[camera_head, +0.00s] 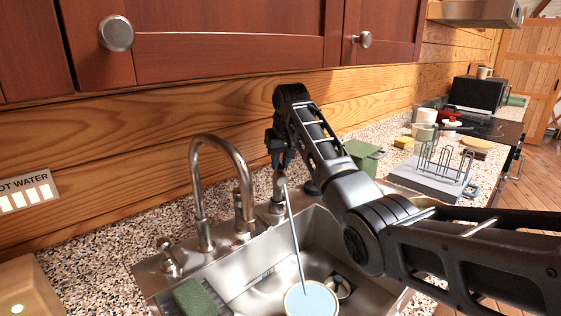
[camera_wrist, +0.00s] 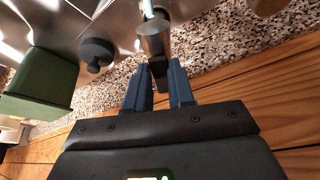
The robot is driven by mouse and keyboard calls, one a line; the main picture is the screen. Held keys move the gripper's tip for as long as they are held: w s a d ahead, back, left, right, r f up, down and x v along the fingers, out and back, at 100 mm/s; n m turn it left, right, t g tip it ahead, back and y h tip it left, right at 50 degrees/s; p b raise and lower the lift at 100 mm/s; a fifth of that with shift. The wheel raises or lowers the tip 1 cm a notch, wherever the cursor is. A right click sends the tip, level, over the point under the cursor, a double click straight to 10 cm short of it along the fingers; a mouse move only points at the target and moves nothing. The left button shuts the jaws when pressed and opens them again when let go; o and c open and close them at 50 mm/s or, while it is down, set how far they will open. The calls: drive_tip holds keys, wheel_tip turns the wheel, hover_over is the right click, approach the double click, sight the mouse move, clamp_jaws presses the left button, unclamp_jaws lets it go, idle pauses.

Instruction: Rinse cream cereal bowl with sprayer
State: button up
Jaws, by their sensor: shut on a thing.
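My gripper (camera_head: 279,158) is over the sink's back ledge, and in the wrist view (camera_wrist: 160,88) its two dark fingers are closed on the metal sprayer (camera_wrist: 153,40). The sprayer (camera_head: 279,188) shows below the fingers in the head view. A thin pale-blue stream runs from it down into the sink. The cereal bowl (camera_head: 289,304), with a cream rim and a pale-blue inside, stands in the sink basin at the lower picture edge, partly cut off. The stream meets the bowl at its far side. Whether the bowl holds water I cannot tell.
The curved faucet (camera_head: 198,175) stands left of my gripper. A green sponge (camera_head: 194,297) lies at the sink's left. A green canister (camera_head: 362,156) and a wire rack (camera_head: 442,165) stand to the right, beyond my arm. Wooden cabinets (camera_head: 220,45) hang above.

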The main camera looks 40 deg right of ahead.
clamp_jaws()
drive_tip(key=shift+w+d+r+g, duration=0.1)
drive_tip(key=shift+w+r+g, duration=0.15)
drive_tip(key=shift+g, duration=0.15)
drive_tip(key=shift+w+d+r+g+y, duration=0.1)
drive_tip(key=shift+w+g+y, duration=0.15)
drive_tip(key=shift+g+y, duration=0.55)
drive_tip(key=shift+g, duration=0.4)
drive_tip(key=o, duration=0.7)
unclamp_jaws()
drive_tip(key=shift+o, duration=0.2)
